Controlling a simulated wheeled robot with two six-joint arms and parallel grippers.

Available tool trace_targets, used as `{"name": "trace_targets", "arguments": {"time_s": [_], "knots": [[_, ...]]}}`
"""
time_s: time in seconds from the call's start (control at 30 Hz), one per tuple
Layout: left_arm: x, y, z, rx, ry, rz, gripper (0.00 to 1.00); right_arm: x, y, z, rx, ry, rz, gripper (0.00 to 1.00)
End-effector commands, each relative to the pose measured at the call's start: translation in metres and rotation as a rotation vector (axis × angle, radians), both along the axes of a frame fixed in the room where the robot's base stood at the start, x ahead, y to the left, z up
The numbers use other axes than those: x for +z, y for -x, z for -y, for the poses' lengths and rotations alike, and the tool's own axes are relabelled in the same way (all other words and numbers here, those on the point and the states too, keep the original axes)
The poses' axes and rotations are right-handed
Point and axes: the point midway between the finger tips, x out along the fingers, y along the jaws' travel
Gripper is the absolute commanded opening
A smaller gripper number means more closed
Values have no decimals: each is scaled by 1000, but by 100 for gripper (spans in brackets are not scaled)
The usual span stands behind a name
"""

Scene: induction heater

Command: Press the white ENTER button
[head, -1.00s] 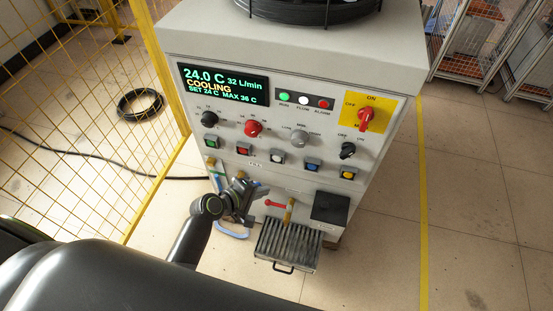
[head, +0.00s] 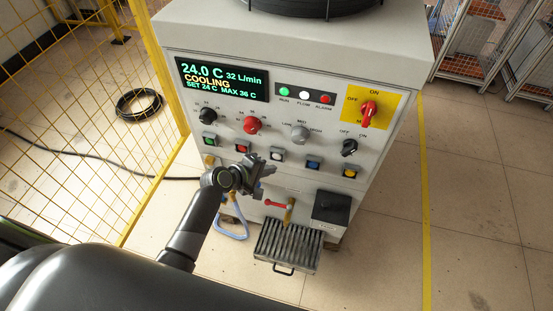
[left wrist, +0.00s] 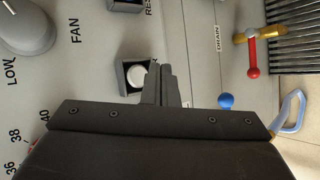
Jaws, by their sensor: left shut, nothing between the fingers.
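The white button (head: 277,154) sits in a dark square housing in the middle of the button row on the machine's front panel. It also shows in the left wrist view (left wrist: 136,76), just left of my fingertips. My left gripper (head: 266,167) is shut and empty, close below and left of the white button in the head view. In the left wrist view its fingertips (left wrist: 160,72) overlap the housing's right edge; I cannot tell whether they touch it. The button's label is mostly hidden. My right gripper is not in view.
The red button (head: 243,147) and blue button (head: 313,162) flank the white one. Knobs, including a grey one (head: 300,134), stick out above. Below are a red drain lever (head: 275,204) and a grated tray (head: 288,246). A yellow mesh fence (head: 90,110) stands left.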

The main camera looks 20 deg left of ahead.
Motion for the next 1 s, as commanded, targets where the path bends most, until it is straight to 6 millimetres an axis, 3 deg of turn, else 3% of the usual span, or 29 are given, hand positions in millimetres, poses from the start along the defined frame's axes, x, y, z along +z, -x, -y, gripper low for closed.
{"name": "trace_targets", "arguments": {"time_s": [0.3,1.0], "knots": [[0,-16,0,0,0,0,0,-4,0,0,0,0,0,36],[0,-16,0,0,0,0,0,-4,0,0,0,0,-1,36]]}}
